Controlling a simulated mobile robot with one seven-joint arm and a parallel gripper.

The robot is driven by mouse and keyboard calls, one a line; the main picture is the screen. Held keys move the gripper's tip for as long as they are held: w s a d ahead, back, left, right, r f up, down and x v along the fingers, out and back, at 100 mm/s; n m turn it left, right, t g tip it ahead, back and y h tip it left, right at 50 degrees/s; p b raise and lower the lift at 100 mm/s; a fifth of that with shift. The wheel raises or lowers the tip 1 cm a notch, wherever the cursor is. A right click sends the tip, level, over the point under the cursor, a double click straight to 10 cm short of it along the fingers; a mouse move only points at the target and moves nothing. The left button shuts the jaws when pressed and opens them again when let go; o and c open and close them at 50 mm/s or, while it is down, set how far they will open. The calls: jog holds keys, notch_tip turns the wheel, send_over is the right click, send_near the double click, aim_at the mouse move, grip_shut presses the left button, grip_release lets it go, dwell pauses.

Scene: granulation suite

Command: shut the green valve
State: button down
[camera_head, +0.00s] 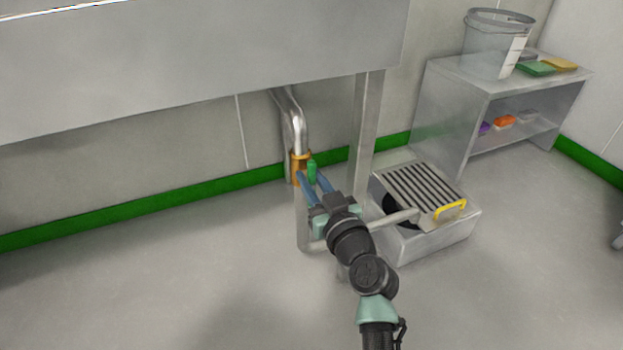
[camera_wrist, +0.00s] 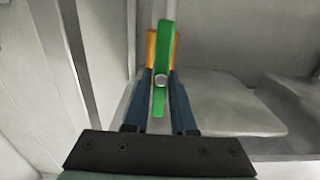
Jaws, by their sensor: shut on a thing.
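The green valve handle (camera_head: 312,172) sits on an orange valve body (camera_head: 297,165) at the lower end of a bent steel pipe under the large steel vessel. The exact finger contact is hard to see.
A drain box with a slotted grate (camera_head: 425,187) and yellow handle stands right of my gripper. A steel leg (camera_head: 365,135) rises behind it. A steel shelf unit (camera_head: 450,110) with a clear bucket (camera_head: 490,45) is at the back right. The floor at left is clear.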

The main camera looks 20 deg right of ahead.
jog(key=shift+m, duration=0.3)
jog(key=m, duration=0.4)
jog(key=shift+d+f, duration=0.1)
jog(key=shift+d, duration=0.05)
jog(key=m, duration=0.4)
jog(key=shift+d+f+m, duration=0.1)
jog(key=shift+d+m, duration=0.1)
jog(key=shift+m, duration=0.2)
jog(key=shift+d+f+m+p, duration=0.15)
jog(key=shift+m+p, duration=0.55)
jog(key=shift+m, duration=1.4)
jog(key=shift+f+m+p, duration=0.25)
jog(key=shift+m+p, duration=0.45)
jog(key=shift+m, duration=1.4)
jog(key=shift+f, duration=0.1)
jog(key=c, duration=0.8)
grip_release()
jog(key=shift+o, duration=0.2)
